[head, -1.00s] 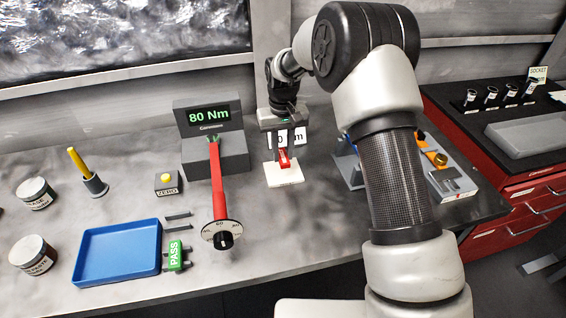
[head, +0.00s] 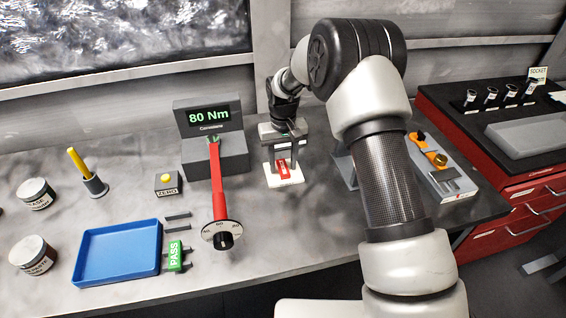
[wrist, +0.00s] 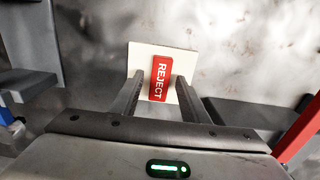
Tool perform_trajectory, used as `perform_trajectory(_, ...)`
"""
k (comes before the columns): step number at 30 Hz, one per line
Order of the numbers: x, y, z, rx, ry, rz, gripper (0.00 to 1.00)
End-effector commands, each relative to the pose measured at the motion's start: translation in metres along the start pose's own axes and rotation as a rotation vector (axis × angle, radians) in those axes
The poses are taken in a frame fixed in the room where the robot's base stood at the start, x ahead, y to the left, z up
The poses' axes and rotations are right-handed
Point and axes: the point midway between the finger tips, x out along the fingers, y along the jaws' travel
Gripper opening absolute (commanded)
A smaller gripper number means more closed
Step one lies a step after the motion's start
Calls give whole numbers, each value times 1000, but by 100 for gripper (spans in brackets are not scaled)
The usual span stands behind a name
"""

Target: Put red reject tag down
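The red reject tag (head: 283,170) lies on a white square plate (head: 292,182) on the bench. In the wrist view the tag (wrist: 160,78) shows its REJECT lettering, with the white plate (wrist: 183,62) under and behind it. My gripper (head: 283,168) is above the plate, pointing down, with one finger on each side of the tag. In the wrist view the gripper's fingers (wrist: 159,80) stand apart, with a gap between each finger and the tag. The gripper is open. Exact fingertip height above the plate cannot be told.
A red torque wrench (head: 218,185) and an 80 Nm display (head: 209,117) stand just left of the gripper. A yellow ZERO button (head: 166,180), blue tray (head: 118,252) and green PASS tag (head: 175,256) are farther left. A grey fixture (head: 437,165) is at the right.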

Motion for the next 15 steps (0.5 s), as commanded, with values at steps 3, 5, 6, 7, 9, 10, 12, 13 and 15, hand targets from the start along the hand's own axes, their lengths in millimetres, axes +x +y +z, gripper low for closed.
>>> perform_trajectory(3, 0, 0, 0, 0, 0, 0, 41)
perform_trajectory(5, -2, 0, 0, 0, 0, 0, 41)
perform_trajectory(6, -4, 0, 0, 0, 1, 0, 41)
perform_trajectory(7, -7, 0, 0, 0, 1, 0, 41)
perform_trajectory(9, -12, 0, -1, 0, 3, 0, 41)
perform_trajectory(10, -17, 0, -1, 0, 4, 0, 41)
perform_trajectory(12, -30, 0, -1, 0, 5, 0, 41)
perform_trajectory(13, -36, 0, -1, 0, 6, 0, 41)
perform_trajectory(15, -52, 0, -2, 1, 6, 0, 41)
